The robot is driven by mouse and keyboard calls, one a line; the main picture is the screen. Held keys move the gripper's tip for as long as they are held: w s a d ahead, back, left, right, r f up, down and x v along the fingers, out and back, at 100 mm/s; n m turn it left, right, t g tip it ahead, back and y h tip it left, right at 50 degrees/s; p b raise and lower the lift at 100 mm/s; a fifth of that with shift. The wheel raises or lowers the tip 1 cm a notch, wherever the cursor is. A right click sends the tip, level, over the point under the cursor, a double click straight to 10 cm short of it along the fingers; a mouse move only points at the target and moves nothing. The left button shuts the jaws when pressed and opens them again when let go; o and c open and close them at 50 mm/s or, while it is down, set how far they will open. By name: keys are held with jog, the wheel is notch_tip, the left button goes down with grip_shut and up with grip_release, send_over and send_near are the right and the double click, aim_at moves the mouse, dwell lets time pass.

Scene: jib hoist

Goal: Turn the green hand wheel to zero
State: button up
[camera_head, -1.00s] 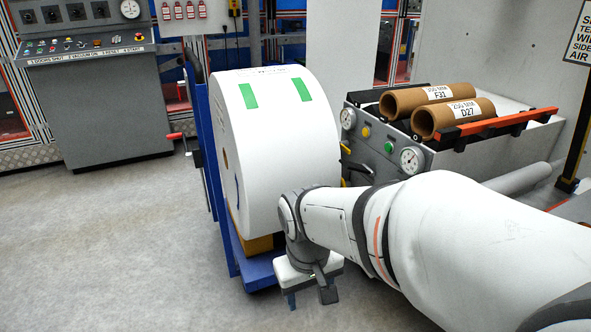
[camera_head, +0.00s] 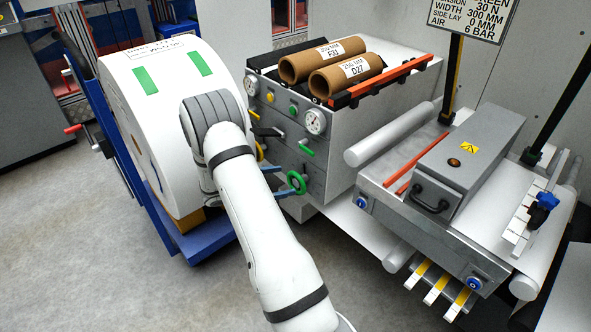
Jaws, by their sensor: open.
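The fingers are apart and point toward the wheel, one above the other, with the lower one close to the wheel's left side. I cannot tell whether they touch it. The wheel's scale or pointer is too small to read.
A large white roll (camera_head: 165,110) on a blue stand (camera_head: 205,245) is left of my arm. A grey unit with rollers (camera_head: 440,210) stands at right. Floor is free in front.

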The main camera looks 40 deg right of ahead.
aim_at(295, 176)
jog(key=w+d+f+n+t+h+p, duration=0.2)
jog(key=w+f+n+t+h, duration=0.15)
jog(key=f+n, duration=0.3)
jog(key=shift+m+t+y, duration=0.35)
jog(key=shift+y, duration=0.1)
jog(key=d, duration=0.2)
jog(key=w+d, duration=0.1)
jog(key=d, duration=0.2)
jog(key=d+f, duration=0.1)
jog(key=d, duration=0.2)
jog(key=shift+w+d, duration=0.1)
jog(key=shift+w, duration=0.2)
